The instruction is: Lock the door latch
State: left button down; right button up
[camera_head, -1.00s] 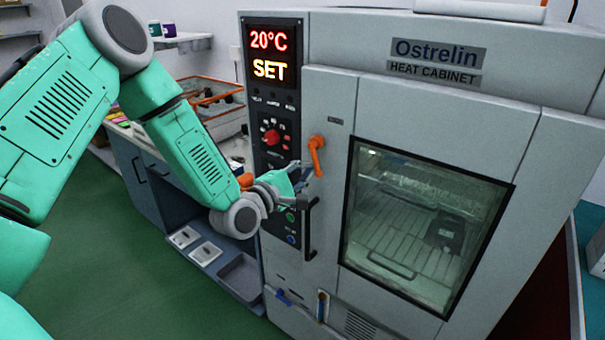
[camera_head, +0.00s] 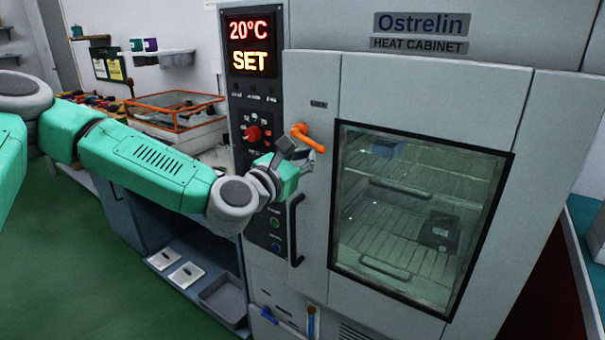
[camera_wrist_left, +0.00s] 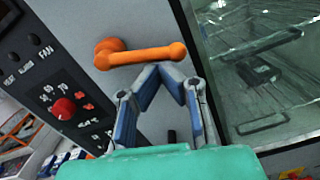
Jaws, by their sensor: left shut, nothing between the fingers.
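The orange door latch (camera_head: 308,138) is on the heat cabinet's door (camera_head: 312,90), left of the window. In the head view its handle points right and slightly down. It also shows in the left wrist view (camera_wrist_left: 145,56), just beyond the fingertips. My left gripper (camera_head: 300,155) is at the latch, just below its handle. In the left wrist view the fingers (camera_wrist_left: 162,72) meet at their tips in a peak under the handle, with nothing between them. I cannot tell whether they touch the handle. My right gripper is not in view.
A black vertical door handle (camera_head: 296,230) stands out below the latch. The control panel (camera_head: 252,110) with a red knob (camera_head: 252,133) is to the left. The window (camera_head: 415,220) is to the right. A bench with an orange-edged case (camera_head: 175,108) stands at the left.

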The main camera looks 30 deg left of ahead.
pick_arm(q)
jog(key=shift+d+r+n+b, duration=0.2)
jog(key=shift+r+n+b, duration=0.15)
jog(key=shift+n+b, duration=0.45)
jog(key=shift+d+r+n+b, duration=0.15)
jog(key=shift+r+n+b, duration=0.2)
jog(key=shift+n+b, duration=0.4)
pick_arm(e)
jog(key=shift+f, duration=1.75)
pick_arm(q)
jog(key=shift+n, duration=0.25)
